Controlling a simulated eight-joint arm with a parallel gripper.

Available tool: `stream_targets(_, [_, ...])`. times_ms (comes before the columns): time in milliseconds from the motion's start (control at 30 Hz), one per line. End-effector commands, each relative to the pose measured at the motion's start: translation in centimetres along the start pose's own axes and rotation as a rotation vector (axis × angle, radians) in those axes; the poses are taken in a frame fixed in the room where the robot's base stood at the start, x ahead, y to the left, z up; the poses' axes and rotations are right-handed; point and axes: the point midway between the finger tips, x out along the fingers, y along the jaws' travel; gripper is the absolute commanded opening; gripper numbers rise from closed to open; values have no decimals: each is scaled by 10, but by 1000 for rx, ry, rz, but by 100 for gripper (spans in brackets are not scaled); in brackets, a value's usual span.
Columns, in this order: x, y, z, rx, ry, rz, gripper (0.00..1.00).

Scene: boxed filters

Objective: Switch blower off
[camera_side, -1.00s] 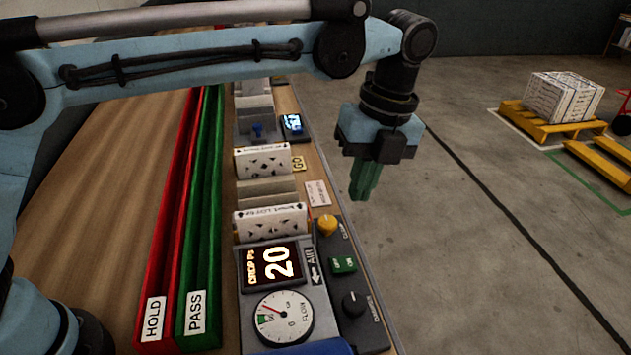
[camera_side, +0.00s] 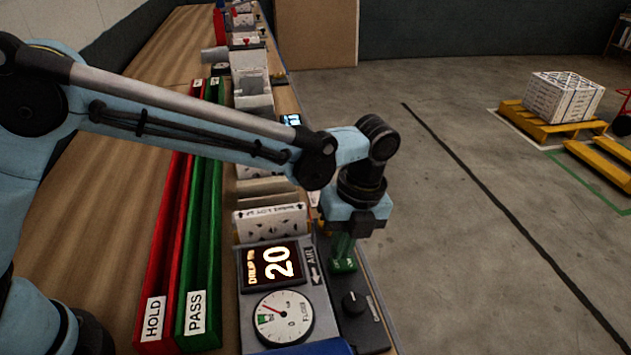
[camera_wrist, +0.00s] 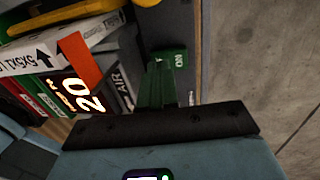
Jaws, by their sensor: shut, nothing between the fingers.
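The green blower switch (camera_side: 343,266) sits on the dark control panel to the right of the display. It also shows in the wrist view (camera_wrist: 178,60), partly behind my fingers. My gripper (camera_side: 342,256) is shut and empty, pointing down over the switch. In the side view its fingertips overlap the switch's upper part; I cannot tell whether they touch. In the wrist view the green fingers (camera_wrist: 160,72) end at the left part of the switch. Which way the switch is set is unclear.
The pressure display (camera_side: 272,266) reads 20, and the flow gauge (camera_side: 283,317) is below it. A black knob (camera_side: 353,303) lies nearer the camera. Boxed filters (camera_side: 270,222) stand behind the display. Red (camera_side: 150,315) and green (camera_side: 199,310) troughs run along the left.

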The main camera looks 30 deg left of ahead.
Motion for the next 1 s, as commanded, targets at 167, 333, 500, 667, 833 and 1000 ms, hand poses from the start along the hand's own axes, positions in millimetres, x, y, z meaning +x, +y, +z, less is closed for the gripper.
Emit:
stream_targets(167, [12, 0, 0, 0, 0, 0, 0])
stream_targets(333, [14, 0, 0, 0, 0, 0, 0])
stream_targets(500, [14, 0, 0, 0, 0, 0, 0])
stream_targets(667, [17, 2, 0, 0, 0, -37, 0])
stream_targets(833, [21, 2, 0, 1, 0, -76, 0])
stream_targets(1000, [21, 0, 0, 1, 0, -77, 0])
